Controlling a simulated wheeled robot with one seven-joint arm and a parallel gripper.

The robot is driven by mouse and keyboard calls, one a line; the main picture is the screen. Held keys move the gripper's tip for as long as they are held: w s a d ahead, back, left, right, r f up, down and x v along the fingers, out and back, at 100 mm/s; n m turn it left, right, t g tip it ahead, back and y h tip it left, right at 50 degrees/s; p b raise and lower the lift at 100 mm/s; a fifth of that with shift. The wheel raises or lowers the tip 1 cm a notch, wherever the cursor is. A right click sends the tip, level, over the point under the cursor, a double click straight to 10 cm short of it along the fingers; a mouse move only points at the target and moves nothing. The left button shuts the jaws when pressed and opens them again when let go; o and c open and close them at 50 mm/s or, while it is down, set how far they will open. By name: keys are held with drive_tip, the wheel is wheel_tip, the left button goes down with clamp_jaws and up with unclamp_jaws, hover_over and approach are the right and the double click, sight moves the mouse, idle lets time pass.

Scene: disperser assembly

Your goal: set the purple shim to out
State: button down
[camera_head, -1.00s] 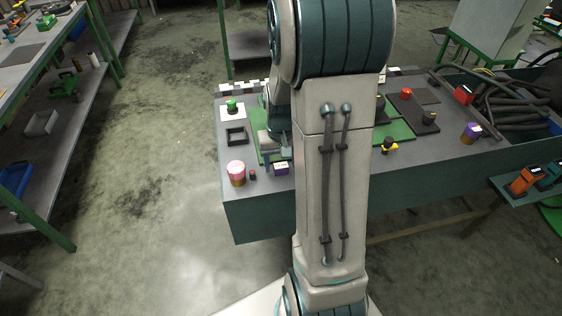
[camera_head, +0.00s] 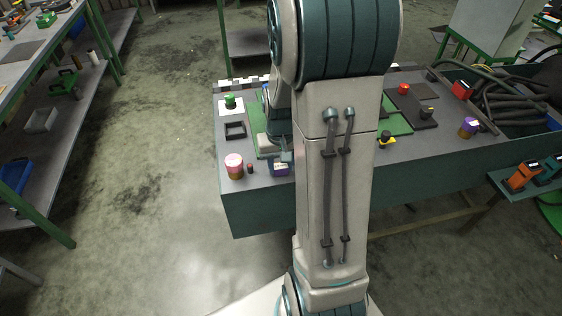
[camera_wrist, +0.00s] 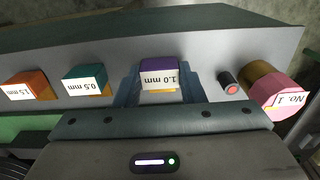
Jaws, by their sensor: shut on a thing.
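The purple shim (camera_wrist: 159,64), with a white label reading 1.0 mm, sits between the fingers of my gripper (camera_wrist: 158,88) in the wrist view. My gripper is shut on it, with a finger on each side. In the head view the purple shim (camera_head: 281,170) shows near the table's front edge, at the tip of my gripper (camera_head: 283,160). A little orange or yellow shows below its label. Whether it touches the table is hard to tell.
A green 0.5 mm shim (camera_wrist: 85,78) and an orange 1.5 mm shim (camera_wrist: 28,85) stand left of it in the wrist view. A red-topped button (camera_wrist: 229,83) and a pink No. 1 cylinder (camera_wrist: 276,90) stand close right. A black square frame (camera_head: 235,131) lies behind.

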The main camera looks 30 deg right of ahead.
sight(281, 167)
drive_tip(key=c, duration=0.9)
unclamp_jaws()
drive_tip(key=shift+s, duration=0.15)
wheel_tip(281, 167, up, 14)
drive_tip(key=shift+f+b, duration=0.15)
drive_tip(key=shift+b, duration=0.15)
